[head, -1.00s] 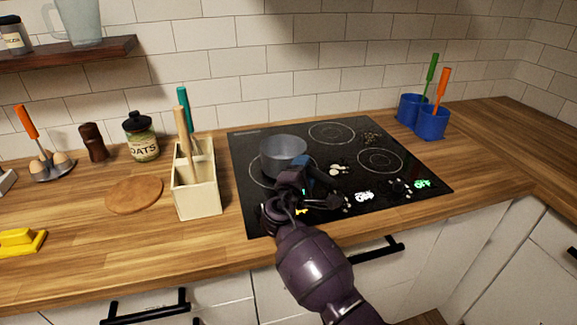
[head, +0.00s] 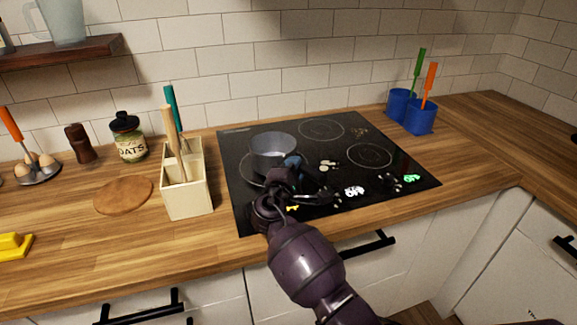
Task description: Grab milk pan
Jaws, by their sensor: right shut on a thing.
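The milk pan (head: 272,152) is a small grey pot on the left part of the black cooktop (head: 340,135). It sits upright over the left burner ring, and I cannot tell if it touches the glass or is slightly raised. My right gripper (head: 290,178) is at the pan's near right side, shut on its handle. A short blue part (head: 293,160) shows by the gripper next to the pan. The fingers and most of the handle are hidden by my own wrist. My left gripper is not in view.
A wooden utensil holder (head: 187,190) with tall tools stands just left of the cooktop. An oats jar (head: 129,140) and a round wooden board (head: 122,195) are further left. Blue cups (head: 420,118) with utensils stand at the back right. The right-hand counter is clear.

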